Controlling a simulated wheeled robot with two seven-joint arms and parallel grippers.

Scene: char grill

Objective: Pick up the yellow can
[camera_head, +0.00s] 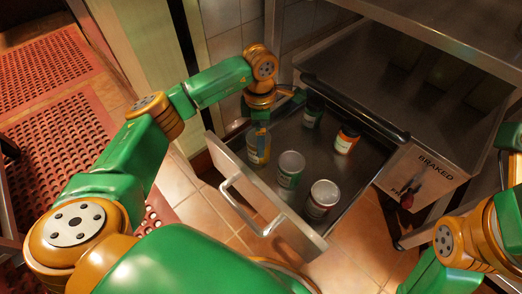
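A yellow can (253,157) stands in the open drawer, near its left front corner. My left gripper (262,138) is directly above and against it from this view, pointing down, with a finger overlapping the can's upper part. The gripper hides much of the can, and I cannot see whether the fingers are closed on it. My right arm shows at the right edge, but its gripper fingers are not visible.
The metal drawer (283,222) is pulled out. It also holds a green-labelled can (290,169), a white-and-red can (321,199), an orange can (346,140) and a dark green can (313,111). A steel shelf unit (440,62) stands behind on the right.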

